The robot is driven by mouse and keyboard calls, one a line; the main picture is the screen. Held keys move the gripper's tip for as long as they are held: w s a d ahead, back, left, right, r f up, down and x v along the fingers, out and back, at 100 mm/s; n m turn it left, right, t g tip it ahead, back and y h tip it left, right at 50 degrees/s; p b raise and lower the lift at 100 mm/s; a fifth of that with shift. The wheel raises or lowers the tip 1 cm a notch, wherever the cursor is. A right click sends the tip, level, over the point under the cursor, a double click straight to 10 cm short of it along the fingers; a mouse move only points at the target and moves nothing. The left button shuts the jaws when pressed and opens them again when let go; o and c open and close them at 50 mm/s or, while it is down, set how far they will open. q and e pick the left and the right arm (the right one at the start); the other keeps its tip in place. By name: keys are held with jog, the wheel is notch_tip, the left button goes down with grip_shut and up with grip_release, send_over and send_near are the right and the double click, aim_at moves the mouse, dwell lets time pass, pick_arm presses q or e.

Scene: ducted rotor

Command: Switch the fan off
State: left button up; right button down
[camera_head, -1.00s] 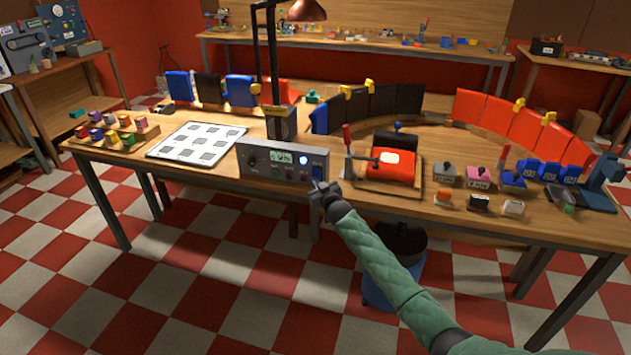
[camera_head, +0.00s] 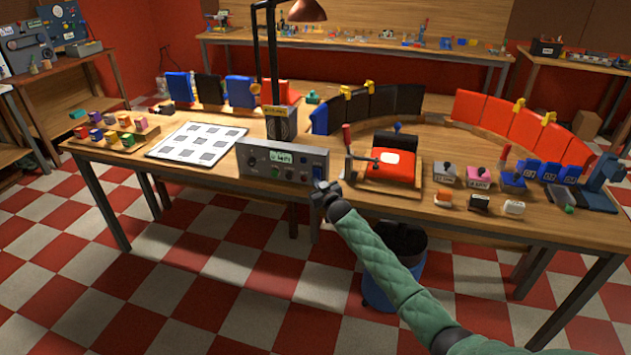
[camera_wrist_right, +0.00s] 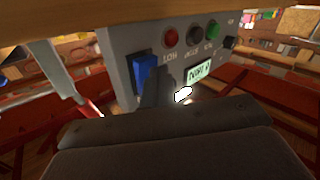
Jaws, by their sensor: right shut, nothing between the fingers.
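The grey control box (camera_head: 255,172) stands at the table's front edge. It has a small display (camera_head: 281,157), knobs, buttons and a blue switch (camera_head: 320,163) at its right end. In the right wrist view the box is upside down, and the blue switch (camera_wrist_right: 145,72) shows clearly. My right gripper (camera_head: 322,190) is shut and empty, just in front of the box's right end. In the wrist view its dark fingertips (camera_wrist_right: 158,92) are close beside the switch; I cannot tell whether they touch. A dark unit with a round grille (camera_head: 281,124), perhaps the fan, stands behind the box.
A white checkered board (camera_head: 198,143) lies left of the box. A red clamp fixture (camera_head: 391,170) stands to its right, with small labelled blocks (camera_head: 479,176) beyond. A lamp post (camera_head: 272,60) rises behind. The floor in front of the table is clear.

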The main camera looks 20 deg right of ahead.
dwell(0.6)
jog(key=shift+s+a+r+p, duration=0.4)
jog(key=shift+s+p, duration=0.1)
jog(key=shift+s, duration=0.1)
jog(key=shift+s+a+r+p, duration=0.4)
jog(key=shift+s+p, duration=0.1)
jog(key=shift+s, duration=0.15)
jog(key=shift+s+a+r+p, duration=0.25)
jog(key=shift+s+a+p, duration=0.25)
jog(key=shift+s, duration=0.1)
jog(key=shift+s+a+r+p, duration=0.35)
jog(key=shift+s+p, duration=0.15)
jog(key=shift+s, duration=0.15)
